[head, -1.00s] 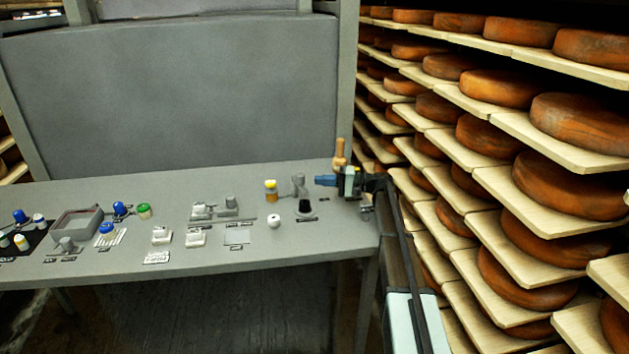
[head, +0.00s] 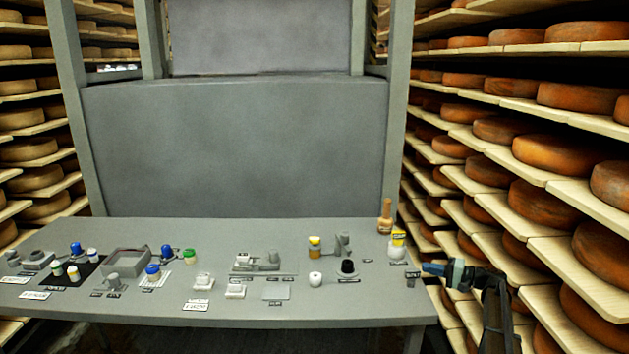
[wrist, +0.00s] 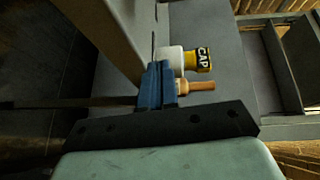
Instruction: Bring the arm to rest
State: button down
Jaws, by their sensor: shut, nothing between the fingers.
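My gripper (head: 432,268) is at the right edge of the grey table (head: 225,312) in the head view, with its blue fingers pointing left. In the wrist view the blue fingers (wrist: 158,88) are together with nothing between them. A wooden-handled tool (head: 386,216) stands beside that jar.
Shelves of cheese wheels (head: 548,155) rise close on the right. A grey panel (head: 240,145) closes the back.

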jog(key=s+f+g+h, duration=0.1)
jog(key=s+f+h, duration=0.1)
jog(key=s+f, duration=0.45)
jog(key=s+f+m+g+h, duration=0.15)
jog(key=s+f, duration=0.25)
jog(key=f, duration=0.6)
jog(key=s+f+n+g+h, duration=0.1)
jog(key=s+f+h, duration=0.3)
jog(key=f, duration=0.5)
jog(key=s+a+f+n+g+h, duration=0.1)
jog(key=s+a+f+g, duration=0.2)
jog(key=s+a+f, duration=0.5)
jog(key=s+a+f+n+g, duration=0.1)
jog(key=s+a+f+g, duration=0.3)
jog(key=s, duration=0.6)
jog(key=s+a+f+n+g+h, duration=0.1)
jog(key=s+a+f, duration=0.4)
jog(key=s+a, duration=0.35)
jog(key=s+a+n+g+h, duration=0.1)
jog(key=s+g+h, duration=0.1)
jog(key=s, duration=0.9)
jog(key=s+a+f+n+g+h, duration=0.1)
jog(key=s+a+n+g+h, duration=0.1)
jog(key=s, duration=0.9)
jog(key=shift+s+f+h, duration=0.3)
jog(key=shift+s+h, duration=0.05)
jog(key=shift+h, duration=0.2)
